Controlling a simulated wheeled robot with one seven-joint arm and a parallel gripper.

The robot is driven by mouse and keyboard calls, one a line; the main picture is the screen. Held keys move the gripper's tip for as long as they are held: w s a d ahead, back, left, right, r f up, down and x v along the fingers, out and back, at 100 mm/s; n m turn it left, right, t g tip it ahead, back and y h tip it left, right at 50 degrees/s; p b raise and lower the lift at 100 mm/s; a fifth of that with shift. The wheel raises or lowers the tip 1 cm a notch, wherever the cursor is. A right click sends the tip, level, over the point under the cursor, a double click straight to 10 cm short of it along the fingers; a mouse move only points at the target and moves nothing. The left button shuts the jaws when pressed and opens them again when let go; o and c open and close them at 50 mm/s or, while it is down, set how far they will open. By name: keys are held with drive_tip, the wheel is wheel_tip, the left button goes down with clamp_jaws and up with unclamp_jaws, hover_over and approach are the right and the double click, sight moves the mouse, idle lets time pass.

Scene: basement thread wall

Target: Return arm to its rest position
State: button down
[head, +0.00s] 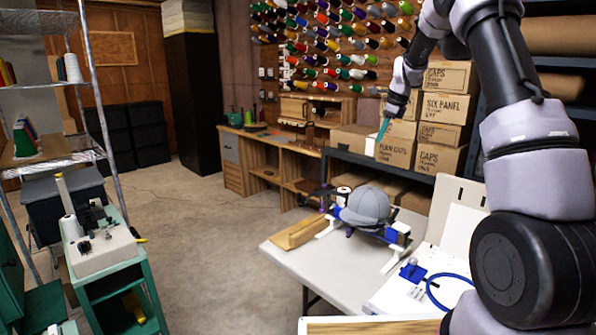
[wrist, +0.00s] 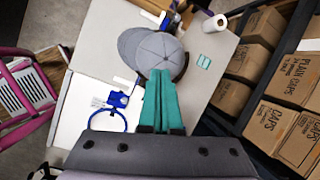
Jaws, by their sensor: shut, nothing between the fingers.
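My gripper (head: 383,130) is raised above the table's back right side, in front of the cap boxes. Its teal fingers are together and hold nothing; they also show in the wrist view (wrist: 163,72), pointing down toward the table. A grey cap (head: 366,207) sits on a blue and white holder on the white table (head: 290,262). In the wrist view the cap (wrist: 152,50) lies just beyond the fingertips, and its height gap to them is hard to judge. My arm rises along the right side of the head view.
Stacked cardboard cap boxes (head: 446,107) stand on a dark shelf behind my gripper. A blue hoop (head: 447,291) lies on the table's right part, and a wooden block (head: 299,232) on its left. A green cart with a machine (head: 102,250) stands left. The floor between is clear.

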drive_tip(key=s+a+r+n+t, duration=0.1)
drive_tip(key=s+r+n, duration=0.3)
drive_tip(key=s+r, duration=0.5)
drive_tip(key=s+a+r+n+t, duration=0.1)
drive_tip(key=s+r+n, duration=0.5)
drive_tip(key=s, duration=0.6)
drive_tip(key=s+a+n+t, duration=0.1)
drive_tip(key=s+n, duration=0.7)
drive_tip(key=s, duration=1.4)
drive_tip(key=shift+s+a+f+n+t+h, duration=0.15)
drive_tip(key=shift+s+a+n+t+h, duration=0.15)
drive_tip(key=shift+s, duration=0.1)
drive_tip(key=shift+w, duration=0.15)
